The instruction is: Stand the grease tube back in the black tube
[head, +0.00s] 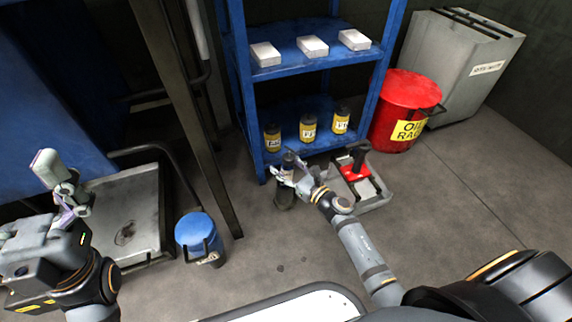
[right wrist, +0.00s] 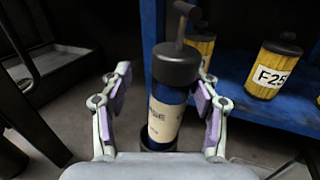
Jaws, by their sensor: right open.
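The grease tube (right wrist: 166,115) is a blue cylinder with a cream label and a dark cap with a handle. In the right wrist view it is upright, its lower end within the dark round rim of the black tube (right wrist: 158,147). In the head view the black tube (head: 284,198) stands on the floor before the blue shelf, with the grease tube's dark top (head: 288,160) above it. My right gripper (head: 291,178) is open, its fingers either side of the grease tube with gaps visible. My left gripper (head: 62,185) is at the far left, away from both; its opening is unclear.
A blue shelf (head: 300,68) behind holds white boxes and yellow canisters (head: 309,127). A grey tray with a red-based tool (head: 358,178) is close on the right. A red bin (head: 405,100) stands behind it. A blue bucket (head: 197,232) and clear floor lie to the left.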

